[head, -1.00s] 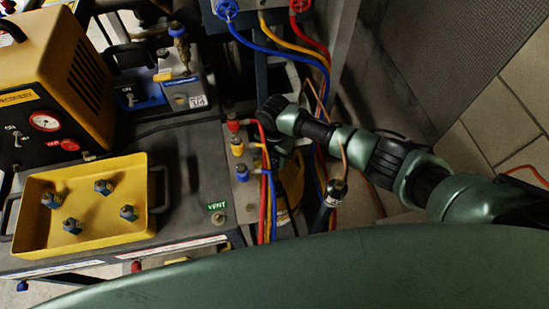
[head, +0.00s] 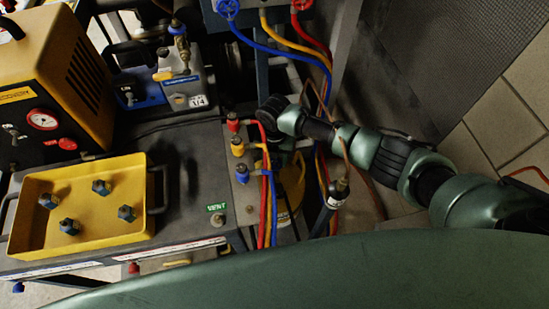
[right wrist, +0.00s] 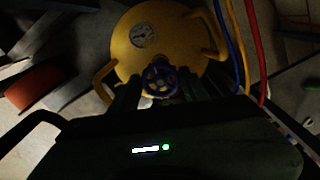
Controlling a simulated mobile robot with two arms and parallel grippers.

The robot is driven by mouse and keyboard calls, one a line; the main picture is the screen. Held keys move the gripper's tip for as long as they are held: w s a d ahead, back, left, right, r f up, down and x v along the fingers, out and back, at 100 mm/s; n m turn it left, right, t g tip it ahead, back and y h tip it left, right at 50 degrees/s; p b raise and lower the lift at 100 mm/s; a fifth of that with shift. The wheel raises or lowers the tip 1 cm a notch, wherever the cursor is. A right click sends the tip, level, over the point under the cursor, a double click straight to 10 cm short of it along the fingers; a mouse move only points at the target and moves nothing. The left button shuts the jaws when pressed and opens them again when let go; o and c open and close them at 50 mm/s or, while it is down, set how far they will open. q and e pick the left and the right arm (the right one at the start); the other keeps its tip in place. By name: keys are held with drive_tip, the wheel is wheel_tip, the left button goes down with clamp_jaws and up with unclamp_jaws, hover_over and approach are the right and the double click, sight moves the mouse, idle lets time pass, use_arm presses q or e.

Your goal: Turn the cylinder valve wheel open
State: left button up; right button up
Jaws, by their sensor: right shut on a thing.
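The blue cylinder valve wheel (right wrist: 159,79) sits on top of a yellow cylinder (right wrist: 134,52) in the right wrist view. My right gripper (right wrist: 158,88) has a dark finger on each side of the wheel and is shut on it. The wheel's rim and spokes show between the fingers; the exact contact is dim. In the head view the yellow cylinder (head: 291,190) is partly hidden behind hoses and my right arm, and the wheel cannot be made out there. My left gripper is not in view.
Red, yellow and blue hoses (head: 267,205) hang close beside my right wrist. A bench holds a yellow tray (head: 84,246) with several valve fittings, a yellow machine (head: 85,75) and a blue-grey pump (head: 180,88). A mesh panel (head: 440,60) stands at the right.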

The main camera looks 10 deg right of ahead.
sight(274, 163)
drive_tip(key=o, duration=1.4)
drive_tip(key=shift+c, duration=0.2)
wheel_tip(274, 163, up, 8)
drive_tip(key=shift+f, duration=0.1)
drive_tip(key=shift+s, duration=0.1)
